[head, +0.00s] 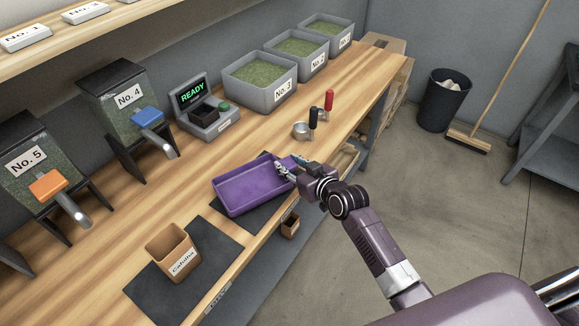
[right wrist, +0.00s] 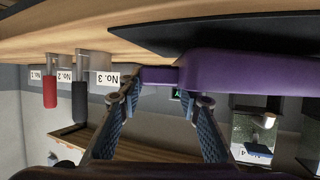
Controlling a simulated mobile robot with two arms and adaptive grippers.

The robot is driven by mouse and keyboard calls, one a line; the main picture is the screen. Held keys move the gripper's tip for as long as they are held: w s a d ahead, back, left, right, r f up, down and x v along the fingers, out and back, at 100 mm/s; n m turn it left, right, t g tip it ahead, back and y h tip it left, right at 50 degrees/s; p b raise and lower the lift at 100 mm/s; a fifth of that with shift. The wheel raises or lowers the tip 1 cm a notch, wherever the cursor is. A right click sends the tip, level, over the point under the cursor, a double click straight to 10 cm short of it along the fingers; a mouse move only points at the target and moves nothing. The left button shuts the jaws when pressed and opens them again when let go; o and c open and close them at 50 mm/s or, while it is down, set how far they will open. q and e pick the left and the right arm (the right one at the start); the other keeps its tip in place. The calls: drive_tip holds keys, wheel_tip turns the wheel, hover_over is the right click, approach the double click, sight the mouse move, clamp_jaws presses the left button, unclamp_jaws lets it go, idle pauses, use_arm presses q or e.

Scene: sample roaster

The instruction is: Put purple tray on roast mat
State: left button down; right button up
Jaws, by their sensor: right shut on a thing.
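The purple tray (head: 243,192) is over a dark mat (head: 262,215) near the front edge of the bench, covering much of it. My right gripper (head: 285,170) is shut on the tray's right-hand rim. In the right wrist view, which is upside down, the fingers (right wrist: 165,98) stand either side of part of the purple tray (right wrist: 240,73), with the dark mat (right wrist: 215,30) close beneath it. I cannot tell whether the tray touches the mat. No label shows on this mat. My left gripper is not in view.
A second dark mat (head: 150,294) at the front left holds a tan box (head: 174,254) labelled Catuai. Behind are dispensers No. 4 (head: 120,100) and No. 5 (head: 38,165), a scale reading READY (head: 207,118) and grey bins of green beans.

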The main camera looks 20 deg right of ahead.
drive_tip(key=shift+f, duration=0.8)
drive_tip(key=o, duration=0.8)
drive_tip(key=shift+f, duration=0.15)
drive_tip(key=o, duration=0.5)
drive_tip(key=shift+r, duration=0.25)
drive_tip(key=shift+s+d, duration=0.15)
drive_tip(key=shift+s, duration=0.15)
drive_tip(key=b+v, duration=0.1)
drive_tip(key=v, duration=1)
drive_tip(key=shift+s+r, duration=0.1)
drive_tip(key=shift+s, duration=0.05)
